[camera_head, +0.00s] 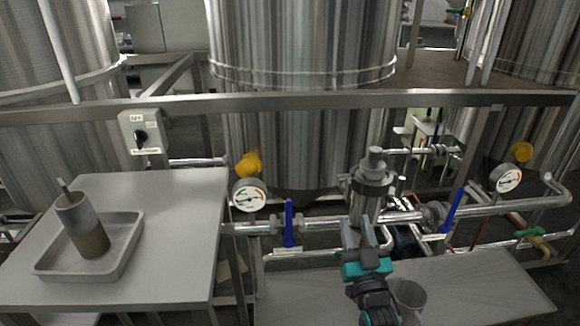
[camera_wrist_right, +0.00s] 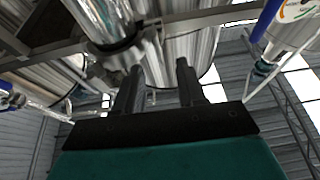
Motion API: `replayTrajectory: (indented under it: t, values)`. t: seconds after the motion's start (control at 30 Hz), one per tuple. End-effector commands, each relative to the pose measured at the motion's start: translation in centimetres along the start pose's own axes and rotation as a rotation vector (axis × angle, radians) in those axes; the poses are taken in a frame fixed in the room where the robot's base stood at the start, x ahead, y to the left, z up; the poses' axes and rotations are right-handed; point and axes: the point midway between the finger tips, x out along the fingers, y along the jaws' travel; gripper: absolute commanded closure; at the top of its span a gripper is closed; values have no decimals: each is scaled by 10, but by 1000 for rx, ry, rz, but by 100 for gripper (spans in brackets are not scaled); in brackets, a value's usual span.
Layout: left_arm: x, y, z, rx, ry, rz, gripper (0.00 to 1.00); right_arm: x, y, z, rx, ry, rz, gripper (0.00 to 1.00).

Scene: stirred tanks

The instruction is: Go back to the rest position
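My right gripper (camera_head: 358,228) reaches up from the bottom of the head view, in front of the metal pump-like fitting (camera_head: 371,185) on the pipework. In the right wrist view its two dark fingers (camera_wrist_right: 158,85) stand apart with nothing between them. I cannot tell whether the fingertips touch the fitting. My left gripper is not in view.
A cup (camera_head: 80,222) with a stick stands in a grey tray (camera_head: 127,245) on the left table (camera_head: 180,215). A clear beaker (camera_head: 409,299) stands on the right table (camera_head: 480,290), close beside my right wrist. Pipes with blue handles (camera_head: 289,222) and gauges (camera_head: 249,196) run in front of large steel tanks (camera_head: 300,120).

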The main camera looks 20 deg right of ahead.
Motion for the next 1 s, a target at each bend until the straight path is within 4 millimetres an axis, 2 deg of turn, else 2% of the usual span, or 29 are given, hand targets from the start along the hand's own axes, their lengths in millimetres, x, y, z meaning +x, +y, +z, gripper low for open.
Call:
replayTrajectory:
  t: [0.17,0.27,0.37,0.5,0.6,0.7,0.83,1.0]
  values:
    - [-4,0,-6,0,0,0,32,-8,-6,0,-4,-57,-31,60]
    - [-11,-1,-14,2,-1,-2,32,-29,-19,2,-10,-187,-98,60]
    - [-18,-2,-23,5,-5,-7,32,-65,-39,5,-20,-375,-188,60]
    - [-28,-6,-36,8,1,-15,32,-128,-65,2,-33,-644,-304,60]
    - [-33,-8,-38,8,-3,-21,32,-170,-77,-5,-43,-800,-365,60]
    - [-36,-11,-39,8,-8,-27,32,-199,-85,-12,-49,-907,-405,60]
    - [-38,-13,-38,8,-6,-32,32,-217,-89,-16,-52,-970,-427,60]
    - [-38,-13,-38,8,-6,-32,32,-217,-89,-16,-52,-970,-427,60]
